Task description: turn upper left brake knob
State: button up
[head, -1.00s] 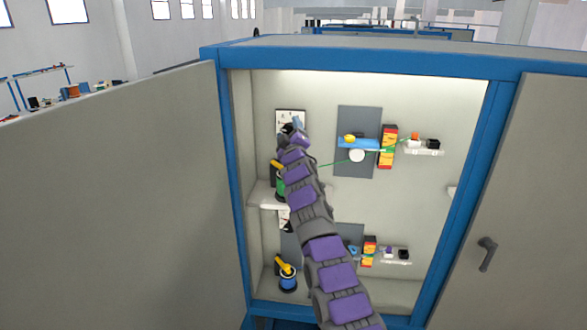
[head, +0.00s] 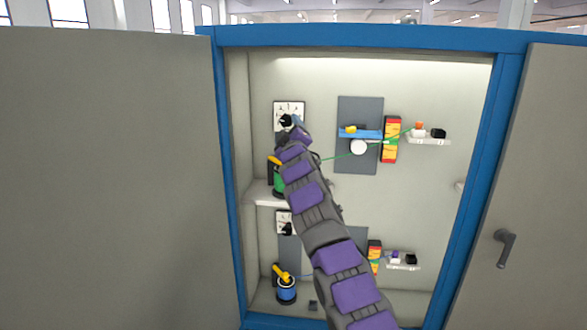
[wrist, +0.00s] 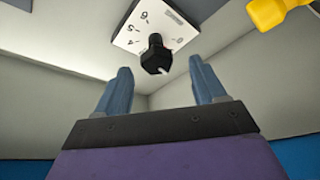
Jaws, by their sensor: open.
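The upper left brake knob (head: 286,121) is black and sits on a white dial plate (head: 279,107) on the cabinet's back wall. In the wrist view the knob (wrist: 156,55) and its numbered plate (wrist: 179,38) are straight ahead, slightly left of centre. My gripper (wrist: 160,68) is open, with its two blue-grey fingers apart and nothing between them. The knob appears in line with the gap, beyond the fingertips. In the head view my gripper is just below and right of the knob; its fingers are hard to make out.
A yellow part (wrist: 275,10) is at the wrist view's top right. A green spool with a yellow top (head: 279,178) stands below the dial. A lower dial (head: 284,222) and a blue spool (head: 286,290) are beneath. Blue frame posts (head: 226,180) and open doors flank the cabinet.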

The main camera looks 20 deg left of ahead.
jog(key=b+v, duration=1)
jog(key=v, duration=0.1)
jog(key=shift+s+f, duration=0.2)
jog(key=shift+s, duration=0.15)
dwell(0.6)
jog(key=shift+d, duration=0.1)
